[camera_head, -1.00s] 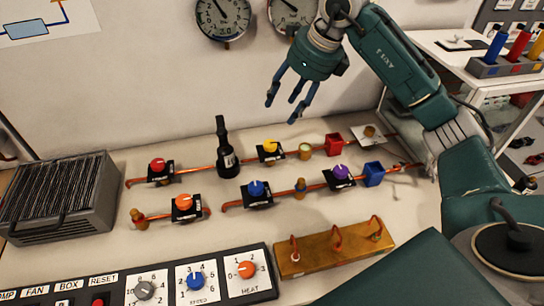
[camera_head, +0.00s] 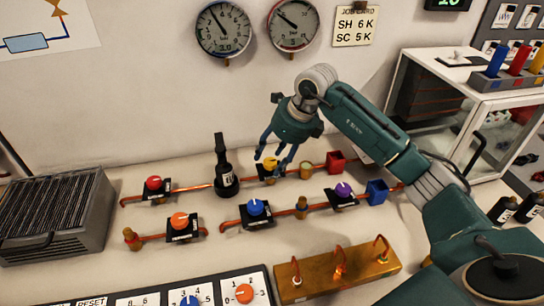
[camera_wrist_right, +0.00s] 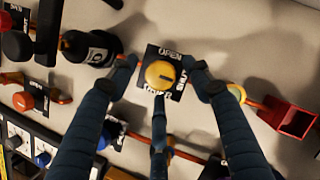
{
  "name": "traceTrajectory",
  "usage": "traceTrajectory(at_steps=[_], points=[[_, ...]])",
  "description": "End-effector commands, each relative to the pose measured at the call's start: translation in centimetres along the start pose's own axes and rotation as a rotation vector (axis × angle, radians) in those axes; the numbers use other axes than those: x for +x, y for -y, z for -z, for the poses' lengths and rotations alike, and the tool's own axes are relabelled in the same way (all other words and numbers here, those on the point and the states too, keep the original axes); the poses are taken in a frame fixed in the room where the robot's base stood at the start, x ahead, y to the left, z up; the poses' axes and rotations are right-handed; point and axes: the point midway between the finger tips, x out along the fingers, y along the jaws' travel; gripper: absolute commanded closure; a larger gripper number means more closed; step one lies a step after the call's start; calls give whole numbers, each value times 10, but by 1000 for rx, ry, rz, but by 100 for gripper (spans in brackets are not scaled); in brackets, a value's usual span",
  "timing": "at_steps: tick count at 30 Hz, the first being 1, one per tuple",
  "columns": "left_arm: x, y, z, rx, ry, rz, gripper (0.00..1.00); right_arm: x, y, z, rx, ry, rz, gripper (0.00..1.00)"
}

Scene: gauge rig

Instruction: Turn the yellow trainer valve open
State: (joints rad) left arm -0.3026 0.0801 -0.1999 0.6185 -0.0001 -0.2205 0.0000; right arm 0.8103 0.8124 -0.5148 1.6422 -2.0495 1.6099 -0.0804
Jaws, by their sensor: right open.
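The yellow trainer valve (camera_head: 269,166) sits on a black label plate on the back copper pipe, between the black bottle and the brass fitting. In the right wrist view the yellow knob (camera_wrist_right: 160,74) shows from above, with "OPEN" on the plate beyond it. My right gripper (camera_head: 276,158) is open above the valve, its fingers pointing down and partly hiding the plate. In the right wrist view its fingers (camera_wrist_right: 160,80) are spread around the knob, with space between them and the knob. Whether any finger touches the plate cannot be told. My left gripper is not in view.
A black bottle (camera_head: 225,170) stands close left of the valve. Blue (camera_head: 256,207), purple (camera_head: 343,190), orange (camera_head: 181,220) and red (camera_head: 154,183) valves stand nearby. Two gauges hang above.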

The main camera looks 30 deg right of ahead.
Motion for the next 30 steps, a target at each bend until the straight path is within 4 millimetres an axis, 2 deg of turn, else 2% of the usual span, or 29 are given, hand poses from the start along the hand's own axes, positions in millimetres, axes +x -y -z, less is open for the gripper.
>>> traceTrajectory(at_steps=[4, 11, 14, 18, 30], points=[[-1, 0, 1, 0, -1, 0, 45, 8, -1, 0, 0, 0, -1, 50], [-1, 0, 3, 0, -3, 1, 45, 9, 0, 0, -1, 0, 0, 50], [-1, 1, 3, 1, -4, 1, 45, 8, 0, 0, 0, 0, 0, 66], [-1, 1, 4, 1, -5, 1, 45, 8, 0, -1, 0, 2, 1, 93], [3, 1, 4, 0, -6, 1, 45, 6, 3, -3, -52, 10, -16, 93]])
